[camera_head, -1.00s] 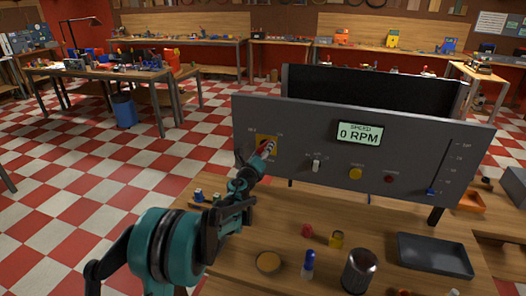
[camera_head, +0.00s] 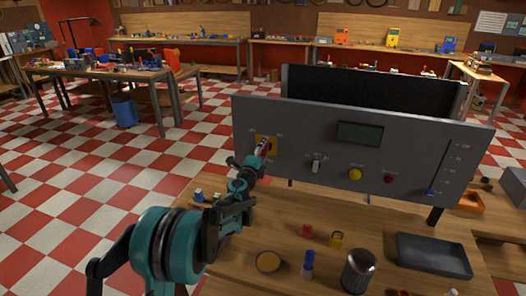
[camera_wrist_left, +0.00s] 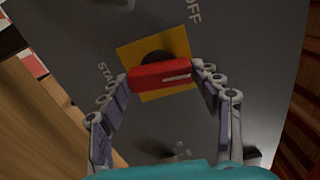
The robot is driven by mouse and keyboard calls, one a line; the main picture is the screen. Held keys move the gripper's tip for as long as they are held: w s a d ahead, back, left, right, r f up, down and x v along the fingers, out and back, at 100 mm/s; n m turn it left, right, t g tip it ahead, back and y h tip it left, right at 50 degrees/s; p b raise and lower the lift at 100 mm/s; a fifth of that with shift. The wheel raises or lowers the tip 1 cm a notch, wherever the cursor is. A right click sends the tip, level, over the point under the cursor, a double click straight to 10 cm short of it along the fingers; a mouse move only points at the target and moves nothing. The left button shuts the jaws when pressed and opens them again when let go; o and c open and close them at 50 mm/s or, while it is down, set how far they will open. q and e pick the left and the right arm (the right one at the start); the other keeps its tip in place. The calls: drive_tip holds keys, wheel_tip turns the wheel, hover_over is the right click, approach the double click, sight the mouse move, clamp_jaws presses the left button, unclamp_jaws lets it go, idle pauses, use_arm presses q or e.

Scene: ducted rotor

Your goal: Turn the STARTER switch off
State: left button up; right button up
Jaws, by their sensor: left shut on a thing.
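The STARTER switch is a red bar-shaped knob (camera_wrist_left: 160,76) on a yellow plate (camera_wrist_left: 154,53) on the grey panel (camera_wrist_left: 255,70). My left gripper (camera_wrist_left: 161,78) is shut on the knob, one finger at each end. A white line marks the knob's right half in the wrist view. An "OFF" label (camera_wrist_left: 193,12) is above right of the plate; a partly hidden "STA..." label (camera_wrist_left: 104,78) is at its left. In the head view the left gripper (camera_head: 262,148) covers most of the knob. The panel's display (camera_head: 360,133) is dark. My right gripper is not in view.
A metal can (camera_head: 359,272), a grey tray (camera_head: 434,256) and small parts stand on the bench in front.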

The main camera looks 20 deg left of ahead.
use_arm(q)
drive_tip(key=n, duration=0.5)
drive_tip(key=shift+n, duration=2.5)
drive_tip(key=o, duration=1.1)
drive_tip(key=shift+s, duration=0.1)
drive_tip(key=s, duration=1.2)
drive_tip(key=shift+a, duration=0.2)
drive_tip(key=shift+w, duration=0.1)
drive_tip(key=shift+n, duration=0.3)
